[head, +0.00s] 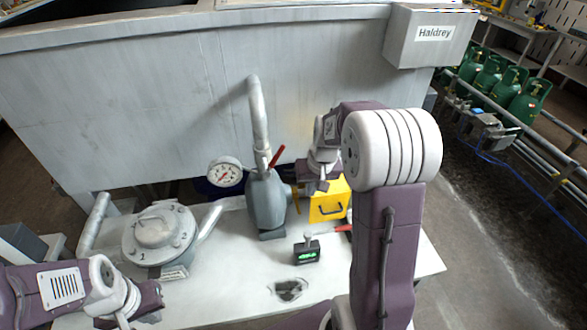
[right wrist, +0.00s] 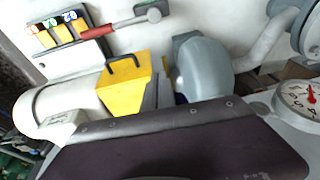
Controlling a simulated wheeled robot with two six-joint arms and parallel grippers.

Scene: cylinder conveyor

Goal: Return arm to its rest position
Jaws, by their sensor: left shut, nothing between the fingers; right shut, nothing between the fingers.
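My right arm is raised over the right part of the white table (head: 225,285). Its gripper (head: 318,186) is shut and empty, in front of the yellow box (head: 328,205), and hides part of it. In the right wrist view my purple gripper housing (right wrist: 190,145) fills the lower part, with the yellow box (right wrist: 120,88) beyond it. My left gripper (head: 152,303) is low at the left front of the table, shut and empty, near the round flanged lid (head: 158,232).
A grey pump-like body (head: 266,203) with a pipe and a gauge (head: 225,172) stands mid-table. A large grey tank (head: 180,95) closes the back. Several green cylinders (head: 530,100) stand at right.

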